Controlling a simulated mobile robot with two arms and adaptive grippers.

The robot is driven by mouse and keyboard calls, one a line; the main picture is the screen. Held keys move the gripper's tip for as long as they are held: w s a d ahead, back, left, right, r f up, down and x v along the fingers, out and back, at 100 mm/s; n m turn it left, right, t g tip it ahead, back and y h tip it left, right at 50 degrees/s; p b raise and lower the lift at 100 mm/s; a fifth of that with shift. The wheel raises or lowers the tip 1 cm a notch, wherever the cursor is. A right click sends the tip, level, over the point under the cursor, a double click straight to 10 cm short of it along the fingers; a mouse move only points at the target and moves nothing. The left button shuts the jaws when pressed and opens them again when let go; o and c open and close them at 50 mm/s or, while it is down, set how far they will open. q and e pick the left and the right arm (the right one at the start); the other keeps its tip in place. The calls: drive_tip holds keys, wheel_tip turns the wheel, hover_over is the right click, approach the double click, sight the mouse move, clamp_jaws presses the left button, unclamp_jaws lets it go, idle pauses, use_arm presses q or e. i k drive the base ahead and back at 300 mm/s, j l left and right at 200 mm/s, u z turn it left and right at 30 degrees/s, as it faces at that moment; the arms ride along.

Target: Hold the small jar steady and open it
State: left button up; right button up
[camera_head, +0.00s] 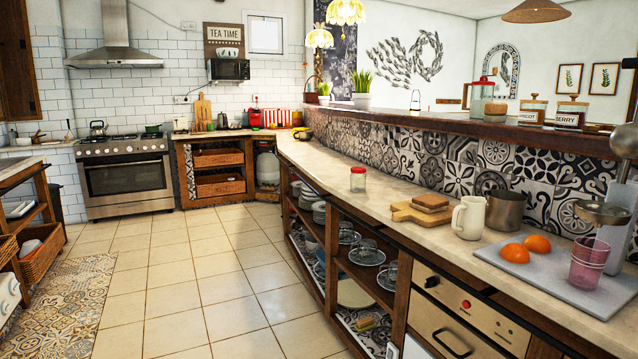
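A small clear glass jar (357,181) with a red lid (358,170) stands upright on the light countertop (385,192). It is near the counter's front edge, left of a pair of wooden boards. The lid sits on the jar, and the jar looks empty. Nothing touches the jar. Neither my left nor my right gripper shows in the head view.
Open shelves holding dishes are below. The tiled floor (210,280) is clear.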

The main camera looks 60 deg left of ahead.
sight(358, 182)
drive_tip(key=u, duration=1.55)
